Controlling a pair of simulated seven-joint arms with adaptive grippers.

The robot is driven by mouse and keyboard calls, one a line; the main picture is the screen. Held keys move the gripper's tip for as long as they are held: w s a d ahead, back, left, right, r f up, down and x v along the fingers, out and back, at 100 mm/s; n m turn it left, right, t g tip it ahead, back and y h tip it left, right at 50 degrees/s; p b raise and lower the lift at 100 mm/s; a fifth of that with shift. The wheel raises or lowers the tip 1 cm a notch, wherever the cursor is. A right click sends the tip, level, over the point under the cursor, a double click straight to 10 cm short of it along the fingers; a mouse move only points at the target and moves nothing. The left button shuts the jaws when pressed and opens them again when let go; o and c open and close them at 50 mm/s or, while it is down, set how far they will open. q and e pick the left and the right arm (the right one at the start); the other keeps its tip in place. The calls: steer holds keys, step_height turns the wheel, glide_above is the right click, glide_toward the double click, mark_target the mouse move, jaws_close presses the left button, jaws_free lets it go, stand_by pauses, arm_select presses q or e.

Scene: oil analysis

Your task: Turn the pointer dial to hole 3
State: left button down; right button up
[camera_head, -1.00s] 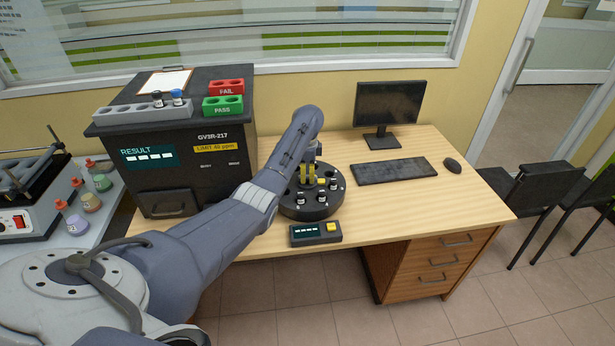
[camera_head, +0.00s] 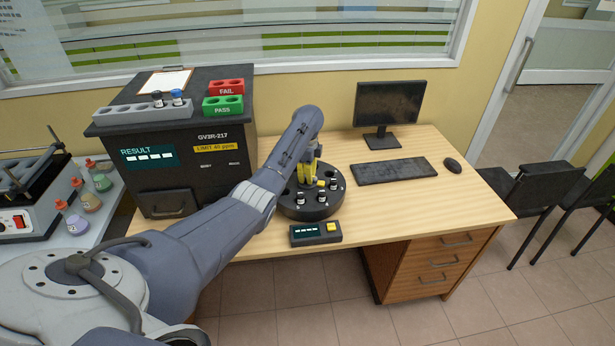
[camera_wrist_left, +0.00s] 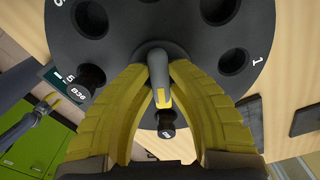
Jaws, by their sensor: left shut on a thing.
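The round black dial base (camera_head: 308,212) stands on the wooden desk, with holes around its rim and small vials in some of them. My left gripper (camera_head: 311,184) reaches down over its centre. In the left wrist view, its yellow fingers (camera_wrist_left: 161,88) are shut on the grey pointer (camera_wrist_left: 158,72) at the hub. The pointer's yellow tip points down in that view, toward a dark-capped vial (camera_wrist_left: 167,120). A vial marked B36 (camera_wrist_left: 88,82) sits beside the number 5. The number 1 shows at the right by an empty hole (camera_wrist_left: 233,58).
A small display box (camera_head: 315,234) with a yellow button sits just in front of the dial. The black analyser (camera_head: 190,150) stands to the left. A keyboard (camera_head: 393,170) and monitor (camera_head: 388,108) are to the right. Desk between is clear.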

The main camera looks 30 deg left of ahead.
arm_select(q)
steer(key=c, duration=1.3)
jaws_free()
steer(key=shift+r, duration=5.95)
